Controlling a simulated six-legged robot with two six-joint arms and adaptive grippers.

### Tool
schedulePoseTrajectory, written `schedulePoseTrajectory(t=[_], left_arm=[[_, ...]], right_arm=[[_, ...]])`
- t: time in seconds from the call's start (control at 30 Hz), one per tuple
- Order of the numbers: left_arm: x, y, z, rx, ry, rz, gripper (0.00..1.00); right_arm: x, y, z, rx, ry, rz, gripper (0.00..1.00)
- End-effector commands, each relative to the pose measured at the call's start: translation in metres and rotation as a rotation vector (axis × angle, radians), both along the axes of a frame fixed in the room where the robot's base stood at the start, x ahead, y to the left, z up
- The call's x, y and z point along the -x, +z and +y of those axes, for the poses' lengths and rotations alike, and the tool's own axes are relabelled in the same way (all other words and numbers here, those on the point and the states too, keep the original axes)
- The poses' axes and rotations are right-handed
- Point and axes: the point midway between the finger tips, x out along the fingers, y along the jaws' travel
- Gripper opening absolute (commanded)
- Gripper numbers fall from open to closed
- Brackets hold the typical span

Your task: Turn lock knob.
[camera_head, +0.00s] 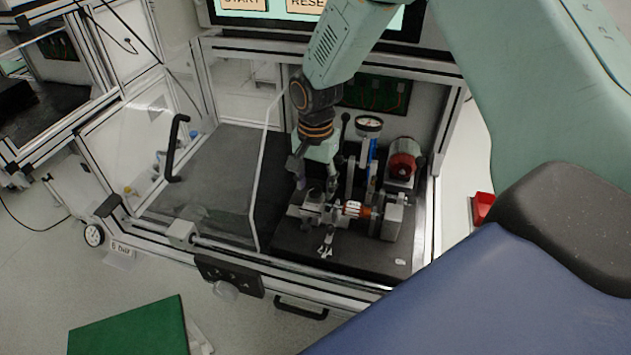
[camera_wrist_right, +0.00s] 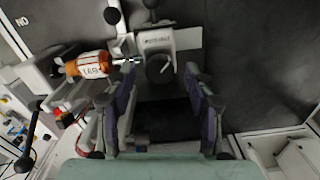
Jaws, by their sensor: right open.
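The test fixture (camera_head: 393,222) stands on the dark floor of the machine cell. An orange and white stator (camera_head: 354,208) lies in it; in the right wrist view the stator (camera_wrist_right: 90,67) is at the upper left. Beside it is a grey block (camera_wrist_right: 185,40) with a round grey piece (camera_wrist_right: 159,68), which may be the lock knob; I cannot tell for certain. My right gripper (camera_head: 317,182) points down over the left part of the fixture. In the right wrist view its fingers (camera_wrist_right: 160,82) are apart, with the round piece beyond and between their tips. My left gripper is not in view.
A clear door panel (camera_head: 268,170) stands left of my right arm. A gauge (camera_head: 368,124) and a red motor (camera_head: 403,163) stand behind the fixture. Black ball-ended levers, one at the wrist view's lower left (camera_wrist_right: 24,163), stick up nearby. The cell's left floor (camera_head: 213,170) is clear.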

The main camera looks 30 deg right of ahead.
Motion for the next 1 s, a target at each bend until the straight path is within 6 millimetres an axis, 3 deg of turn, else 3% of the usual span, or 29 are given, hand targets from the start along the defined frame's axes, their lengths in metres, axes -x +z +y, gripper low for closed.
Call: schedulePoseTrajectory(t=[0.27,0.87,1.0], left_arm=[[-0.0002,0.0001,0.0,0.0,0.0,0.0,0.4],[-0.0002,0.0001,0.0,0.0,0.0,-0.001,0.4],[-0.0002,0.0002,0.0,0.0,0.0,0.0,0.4]], right_arm=[[-0.0018,-0.0015,-0.0009,0.001,0.001,-0.001,0.53],[-0.0018,-0.0012,-0.0011,0.0,0.001,0.0,0.02],[-0.0016,-0.0009,-0.0009,0.0,0.001,0.001,0.0]])
